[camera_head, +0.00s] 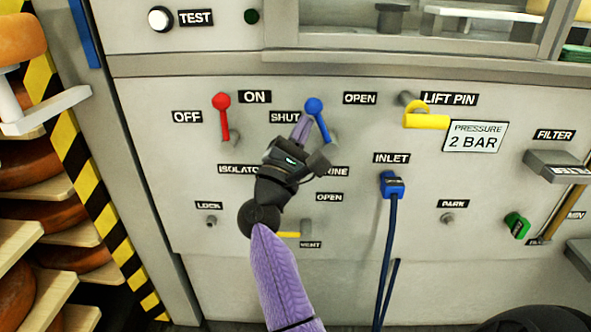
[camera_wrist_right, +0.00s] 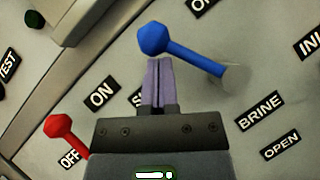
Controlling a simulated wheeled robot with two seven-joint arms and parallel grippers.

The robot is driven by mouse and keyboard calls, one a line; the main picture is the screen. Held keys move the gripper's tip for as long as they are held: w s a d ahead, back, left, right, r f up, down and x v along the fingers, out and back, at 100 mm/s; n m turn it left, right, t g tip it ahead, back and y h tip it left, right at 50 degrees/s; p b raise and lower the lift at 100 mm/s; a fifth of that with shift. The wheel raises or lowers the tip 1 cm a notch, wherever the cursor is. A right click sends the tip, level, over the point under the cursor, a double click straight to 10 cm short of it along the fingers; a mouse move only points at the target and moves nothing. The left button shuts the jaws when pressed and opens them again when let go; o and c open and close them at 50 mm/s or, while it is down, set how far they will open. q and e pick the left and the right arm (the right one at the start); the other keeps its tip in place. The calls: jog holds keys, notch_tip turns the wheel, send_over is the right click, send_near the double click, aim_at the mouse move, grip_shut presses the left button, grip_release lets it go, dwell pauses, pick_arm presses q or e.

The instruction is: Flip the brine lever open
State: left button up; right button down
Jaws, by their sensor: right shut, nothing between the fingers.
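The brine lever (camera_head: 314,107) is blue with a ball end, on the grey panel. It leans up and left from its pivot, with its ball just right of the SHUT label (camera_head: 284,117); the OPEN label (camera_head: 360,98) is to its right. In the wrist view the blue lever (camera_wrist_right: 190,56) lies just beyond my fingertips. My right gripper (camera_head: 303,122) is shut and empty, its purple fingers on the SHUT side of the lever, very close to the shaft. I cannot tell whether they touch. The gripper partly hides the BRINE label (camera_head: 334,171). My left gripper is not in view.
A red lever (camera_head: 222,103) stands upright to the left. A yellow lift-pin handle (camera_head: 428,121) and a blue inlet plug (camera_head: 391,186) with a hanging cable are to the right. A filter handle (camera_head: 557,164) juts out at far right. Shelves of cheese wheels (camera_head: 30,176) stand left.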

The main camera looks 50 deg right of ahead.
jog(key=m+g, duration=0.1)
jog(key=s+r+m+g, duration=0.1)
jog(key=m, duration=0.1)
jog(key=d+m+g+y, duration=0.1)
jog(key=m, duration=0.1)
jog(key=shift+s+r, duration=0.15)
jog(key=shift+s+d+r+m+g+y+b, duration=0.2)
jog(key=shift+s+d+m+g+y+b, duration=0.1)
jog(key=shift+m+g, duration=0.35)
